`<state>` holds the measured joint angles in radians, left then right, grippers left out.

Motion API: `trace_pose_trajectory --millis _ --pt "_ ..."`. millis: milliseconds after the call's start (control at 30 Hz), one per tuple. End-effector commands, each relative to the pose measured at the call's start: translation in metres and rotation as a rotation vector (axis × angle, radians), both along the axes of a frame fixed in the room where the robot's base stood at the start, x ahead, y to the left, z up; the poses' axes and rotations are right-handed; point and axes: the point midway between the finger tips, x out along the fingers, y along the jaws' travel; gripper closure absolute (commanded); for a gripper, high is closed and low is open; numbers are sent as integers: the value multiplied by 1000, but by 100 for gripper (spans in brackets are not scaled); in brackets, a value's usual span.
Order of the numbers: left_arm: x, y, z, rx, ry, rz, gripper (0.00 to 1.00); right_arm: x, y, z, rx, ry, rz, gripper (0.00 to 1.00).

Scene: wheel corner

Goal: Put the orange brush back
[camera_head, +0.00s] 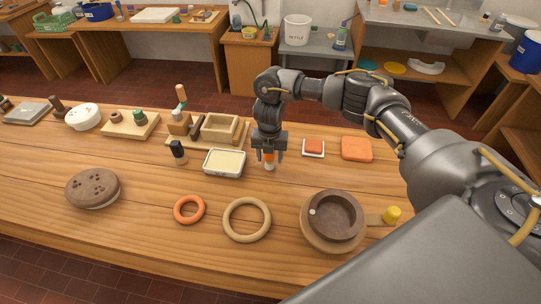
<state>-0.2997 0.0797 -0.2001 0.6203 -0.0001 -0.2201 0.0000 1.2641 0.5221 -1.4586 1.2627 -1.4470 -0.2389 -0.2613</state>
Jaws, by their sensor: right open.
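My right gripper (268,152) points straight down over the middle of the table, its jaws open. A small upright thing with an orange top and a pale lower part (269,162), perhaps the orange brush, stands between the fingers; they partly hide it. To the left is a wooden rack (205,143) with a box-like compartment and blocks. A brown-orange handle with a green band (181,95) stands up at its back left. A dark-topped upright tool (178,151) stands in front of the rack. My left gripper is not in view.
A cream tray (224,162) lies just left of my right gripper. Two rings (247,219) lie in front, and a wheel with a brown bowl (334,219) stands front right. Orange pads (356,149) lie to the right. A speckled brown disc (92,187) lies front left.

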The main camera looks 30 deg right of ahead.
Motion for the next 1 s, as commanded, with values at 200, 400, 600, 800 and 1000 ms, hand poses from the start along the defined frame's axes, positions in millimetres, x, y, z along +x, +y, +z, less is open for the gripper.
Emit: trace_pose_trajectory --millis 200,400,600,800,1000 --pt "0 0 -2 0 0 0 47 1 0 8 0 -4 1 48" --pt "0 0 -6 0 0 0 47 1 -3 44 -1 -7 3 48" --pt "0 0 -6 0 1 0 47 0 -4 83 -1 -5 2 48" --pt "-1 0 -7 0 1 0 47 -1 -4 104 -1 -2 1 48" --pt "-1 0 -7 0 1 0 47 -1 -4 109 1 1 0 48"
